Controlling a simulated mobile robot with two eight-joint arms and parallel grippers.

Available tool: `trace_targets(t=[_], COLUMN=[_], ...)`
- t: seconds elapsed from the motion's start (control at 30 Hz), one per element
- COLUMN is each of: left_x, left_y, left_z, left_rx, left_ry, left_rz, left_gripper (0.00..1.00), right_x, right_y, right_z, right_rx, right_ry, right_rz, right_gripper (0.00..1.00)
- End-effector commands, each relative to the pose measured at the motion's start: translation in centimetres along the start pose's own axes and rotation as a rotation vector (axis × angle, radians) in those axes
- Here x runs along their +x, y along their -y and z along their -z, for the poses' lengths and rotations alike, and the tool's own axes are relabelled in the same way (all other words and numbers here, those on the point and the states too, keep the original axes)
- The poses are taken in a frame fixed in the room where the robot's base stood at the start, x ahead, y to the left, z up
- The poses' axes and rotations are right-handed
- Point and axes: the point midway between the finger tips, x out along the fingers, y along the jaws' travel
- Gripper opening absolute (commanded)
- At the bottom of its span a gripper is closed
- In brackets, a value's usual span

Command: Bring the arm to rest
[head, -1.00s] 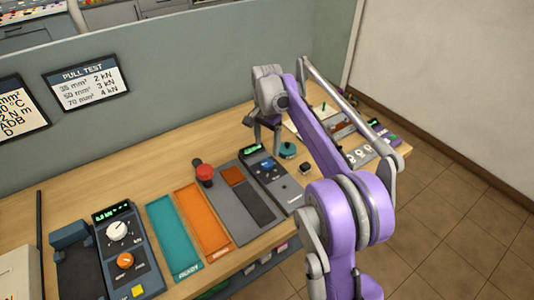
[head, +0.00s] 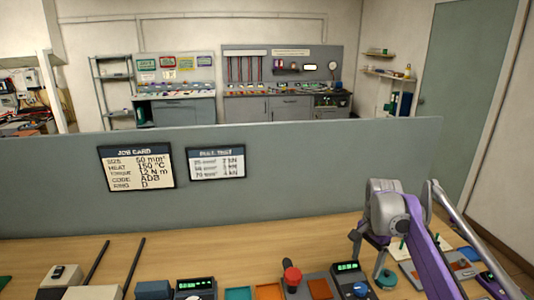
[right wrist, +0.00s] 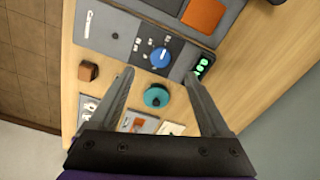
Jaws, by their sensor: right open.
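My right arm, purple and grey, comes in from the lower right in the head view. Its gripper (head: 369,258) hangs over the right part of the wooden bench (head: 235,252), fingers pointing down. In the right wrist view the gripper (right wrist: 159,74) is open, with nothing between its fingers. A teal round knob (right wrist: 157,97) shows between the fingers, below them on the bench; it also shows in the head view (head: 386,279). A tester with a blue dial (right wrist: 160,57) and green display lies just beyond the fingertips. My left gripper is not in view.
A grey partition (head: 60,190) with two cards stands behind the bench. A red knob (head: 292,275), teal and orange mats (head: 268,292) and dark rods (head: 135,262) are along the front. A small brown block (right wrist: 88,71) is near the bench edge. Bare wood lies along the partition.

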Motion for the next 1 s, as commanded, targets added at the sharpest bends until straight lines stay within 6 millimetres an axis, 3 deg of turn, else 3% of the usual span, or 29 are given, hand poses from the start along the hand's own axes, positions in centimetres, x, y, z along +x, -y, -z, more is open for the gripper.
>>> trace_targets(t=[0.27, 0.47, 0.6, 0.8, 1.0], left_x=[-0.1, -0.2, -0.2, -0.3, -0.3], left_y=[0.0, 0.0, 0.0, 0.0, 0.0], left_z=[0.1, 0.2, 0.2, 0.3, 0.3], left_rx=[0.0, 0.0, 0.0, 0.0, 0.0], left_ry=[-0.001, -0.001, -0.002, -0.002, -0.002], left_rz=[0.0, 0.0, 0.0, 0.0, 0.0], left_gripper=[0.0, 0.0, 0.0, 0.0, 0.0], right_x=[-0.3, 2.0, 4.8, 8.8, 10.5], right_y=[-4.9, -10.2, -14.2, -18.7, -20.3], right_z=[-8.7, -14.8, -18.7, -22.4, -23.6], right_rx=[-0.376, -0.661, -0.854, -1.063, -1.142], right_ry=[-0.095, -0.186, -0.259, -0.347, -0.384], right_rz=[0.104, 0.174, 0.214, 0.251, 0.263], right_gripper=[0.81, 0.81, 0.81, 0.81, 0.81])
